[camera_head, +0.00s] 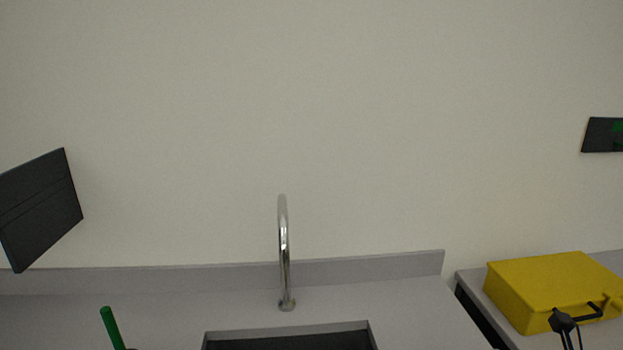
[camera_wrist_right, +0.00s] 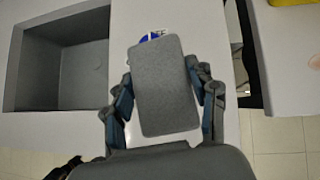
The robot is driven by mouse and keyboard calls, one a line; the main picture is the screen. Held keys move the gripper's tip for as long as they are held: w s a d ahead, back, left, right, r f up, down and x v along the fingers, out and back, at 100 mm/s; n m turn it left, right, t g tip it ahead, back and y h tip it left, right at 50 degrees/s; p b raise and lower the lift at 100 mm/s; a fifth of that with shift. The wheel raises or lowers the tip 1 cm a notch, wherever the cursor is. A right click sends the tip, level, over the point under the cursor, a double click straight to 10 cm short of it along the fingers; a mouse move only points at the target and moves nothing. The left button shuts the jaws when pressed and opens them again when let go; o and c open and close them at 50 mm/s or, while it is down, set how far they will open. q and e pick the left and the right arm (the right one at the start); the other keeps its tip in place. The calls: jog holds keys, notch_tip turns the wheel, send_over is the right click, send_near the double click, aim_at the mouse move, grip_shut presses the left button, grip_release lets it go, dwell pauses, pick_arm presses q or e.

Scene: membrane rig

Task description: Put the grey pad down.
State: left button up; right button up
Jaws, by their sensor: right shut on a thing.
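The grey pad (camera_wrist_right: 166,88) is a flat rounded rectangle in the right wrist view. My right gripper (camera_wrist_right: 162,78) is shut on it, with one finger at each long side. The pad is over the pale counter (camera_wrist_right: 127,20), to the right of the sink; I cannot tell its height above the counter. Part of a blue and white label (camera_wrist_right: 152,37) shows beyond the pad's far end, and the pad hides the rest. The head view shows neither the pad nor either gripper.
The sink (camera_wrist_right: 66,70) lies left of the pad. The tap (camera_head: 284,250) stands behind it. A yellow case (camera_head: 545,285) rests on the right-hand counter, with a dark object (camera_head: 562,322) in front. A green rod (camera_head: 113,328) rises at lower left. A gap separates the counters.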

jog(key=s+a+r+n+g+y, duration=0.1)
jog(key=a+n+y, duration=0.1)
jog(key=a+n, duration=0.2)
jog(key=s+a+n+g+y, duration=0.2)
jog(key=a+n+y, duration=0.1)
jog(key=a, duration=0.8)
jog(key=shift+s+a+r+n+g, duration=0.3)
jog(key=shift+r+n, duration=0.1)
jog(key=shift+n, duration=0.2)
jog(key=shift+d+f, duration=0.1)
jog(key=shift+f, duration=0.05)
